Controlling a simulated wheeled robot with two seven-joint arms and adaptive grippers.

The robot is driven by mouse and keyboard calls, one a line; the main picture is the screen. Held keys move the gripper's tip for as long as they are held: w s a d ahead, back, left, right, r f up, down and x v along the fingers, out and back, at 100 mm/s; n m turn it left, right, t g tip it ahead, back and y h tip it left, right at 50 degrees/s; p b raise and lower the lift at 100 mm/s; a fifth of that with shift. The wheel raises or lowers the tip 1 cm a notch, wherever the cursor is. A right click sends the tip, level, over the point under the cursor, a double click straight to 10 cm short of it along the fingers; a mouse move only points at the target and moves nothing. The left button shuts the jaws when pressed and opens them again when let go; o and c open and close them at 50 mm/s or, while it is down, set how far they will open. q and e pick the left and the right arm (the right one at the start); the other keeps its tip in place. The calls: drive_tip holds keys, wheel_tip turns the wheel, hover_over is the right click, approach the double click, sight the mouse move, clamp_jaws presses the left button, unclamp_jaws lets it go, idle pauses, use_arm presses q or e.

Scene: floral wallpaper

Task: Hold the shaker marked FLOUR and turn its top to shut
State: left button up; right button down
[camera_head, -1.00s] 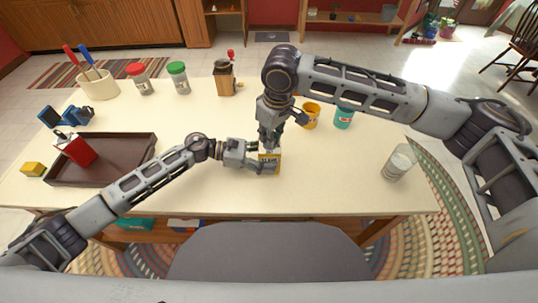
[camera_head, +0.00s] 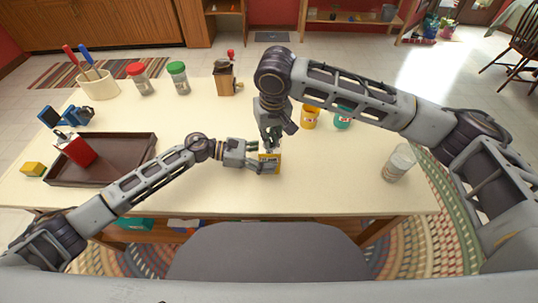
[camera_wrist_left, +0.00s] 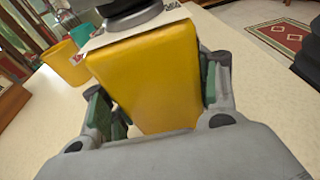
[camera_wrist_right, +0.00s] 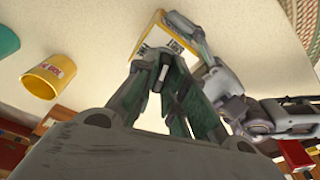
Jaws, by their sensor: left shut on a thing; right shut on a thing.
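The yellow box-shaped FLOUR shaker (camera_head: 271,166) stands upright near the table's front middle. In the left wrist view its yellow body (camera_wrist_left: 150,80) fills the space between my left fingers. My left gripper (camera_head: 258,163) is shut on its sides from the left. My right gripper (camera_head: 271,146) points down from above and is shut at the shaker's top.
A brown tray (camera_head: 58,174) with a red box (camera_head: 76,150) lies left. Two lidded shakers (camera_head: 178,78) and a grinder (camera_head: 225,80) stand behind. A yellow cup (camera_head: 310,117) and a teal cup (camera_head: 342,119) stand behind right; a glass (camera_head: 398,163) stands at right.

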drive_tip(key=m, duration=0.3)
drive_tip(key=shift+m+h, duration=0.3)
drive_tip(key=c, duration=1.4)
unclamp_jaws()
drive_tip(key=shift+r, duration=0.1)
drive_tip(key=shift+r, duration=3.4)
use_arm(q)
drive_tip(key=o, duration=1.1)
drive_tip(key=shift+c, duration=0.2)
